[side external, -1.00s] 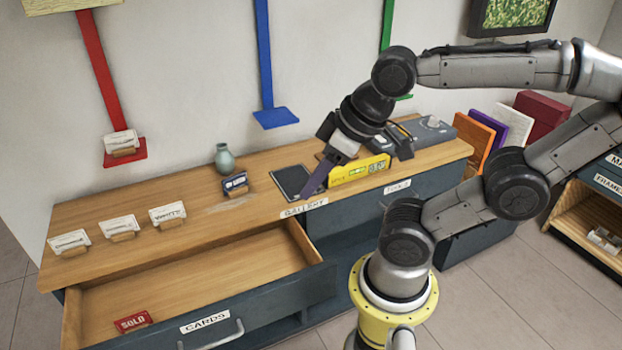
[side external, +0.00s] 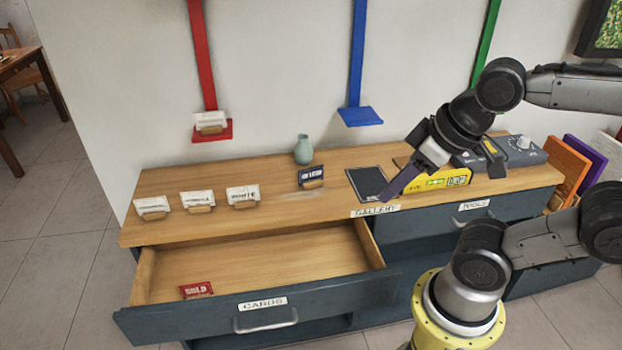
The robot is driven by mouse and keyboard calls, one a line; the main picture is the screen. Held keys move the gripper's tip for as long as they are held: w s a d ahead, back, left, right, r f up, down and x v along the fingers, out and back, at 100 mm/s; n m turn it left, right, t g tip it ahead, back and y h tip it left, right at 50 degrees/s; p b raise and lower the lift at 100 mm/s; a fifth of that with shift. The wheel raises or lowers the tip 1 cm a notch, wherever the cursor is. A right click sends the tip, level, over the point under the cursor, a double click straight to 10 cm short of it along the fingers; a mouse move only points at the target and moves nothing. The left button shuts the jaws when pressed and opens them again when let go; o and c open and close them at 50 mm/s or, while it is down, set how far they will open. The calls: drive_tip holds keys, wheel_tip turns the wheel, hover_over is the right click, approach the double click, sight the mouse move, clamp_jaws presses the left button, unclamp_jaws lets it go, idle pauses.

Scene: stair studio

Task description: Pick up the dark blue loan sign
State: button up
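My gripper (side external: 442,185) is to the right of the sign, above the counter's front part. Its fingers are spread apart and nothing shows between them in its grasp. One purple finger reaches down beside the dark tablet, and the yellow level lies behind the gripper. The gripper is clearly apart from the sign.
Several white cards (side external: 197,201) stand in holders at the counter's left. The vase (side external: 303,149) is just behind the sign. A dark tablet (side external: 367,183) and a yellow level (side external: 449,181) lie to the right. The open cards drawer (side external: 258,304) juts out in front, holding a red sold sign (side external: 196,289).

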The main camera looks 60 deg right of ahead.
idle(0.3)
drive_tip(key=shift+o, duration=0.5)
